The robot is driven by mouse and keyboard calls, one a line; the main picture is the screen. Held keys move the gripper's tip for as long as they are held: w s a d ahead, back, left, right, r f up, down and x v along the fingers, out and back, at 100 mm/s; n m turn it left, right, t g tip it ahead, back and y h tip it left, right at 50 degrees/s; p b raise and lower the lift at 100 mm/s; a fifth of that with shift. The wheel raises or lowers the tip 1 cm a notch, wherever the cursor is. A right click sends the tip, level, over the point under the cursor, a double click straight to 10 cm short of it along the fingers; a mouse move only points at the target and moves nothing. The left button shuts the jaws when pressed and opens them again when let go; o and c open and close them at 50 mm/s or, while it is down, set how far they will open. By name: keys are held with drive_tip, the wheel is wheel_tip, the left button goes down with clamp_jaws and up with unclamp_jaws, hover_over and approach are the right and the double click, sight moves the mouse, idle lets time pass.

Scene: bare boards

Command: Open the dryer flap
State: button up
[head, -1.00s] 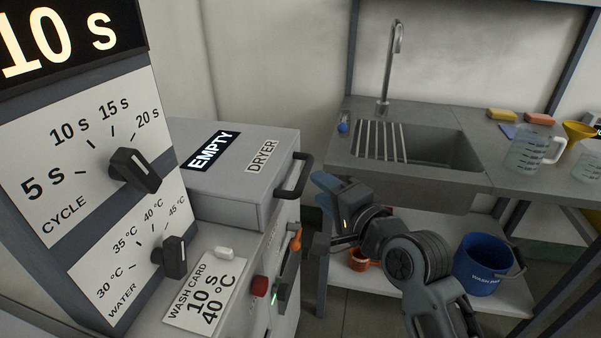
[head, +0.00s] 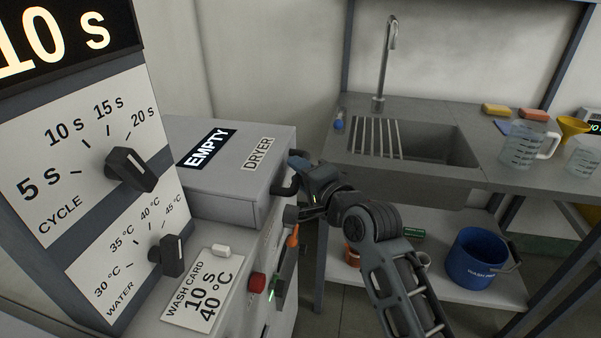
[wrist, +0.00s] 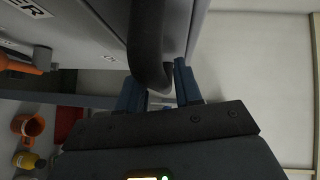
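The grey dryer (head: 225,195) with a closed top flap (head: 233,160) stands left of centre in the head view, labelled EMPTY and DRYER. Its dark handle (head: 284,190) sticks out at the flap's right edge. My gripper (head: 297,184) is at this handle, coming from the right. In the wrist view the handle (wrist: 148,45) reaches down between the two blue fingers of my gripper (wrist: 158,88). The fingers stand apart, and I see no clear grip on the bar. The handle partly hides the left finger.
An orange lever (head: 293,236) and a red button (head: 257,283) sit on the front below the handle. The control panel (head: 100,150) with knobs rises at left. A sink (head: 440,150) and a blue bucket (head: 478,258) are to the right.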

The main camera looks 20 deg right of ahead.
clamp_jaws()
idle(0.3)
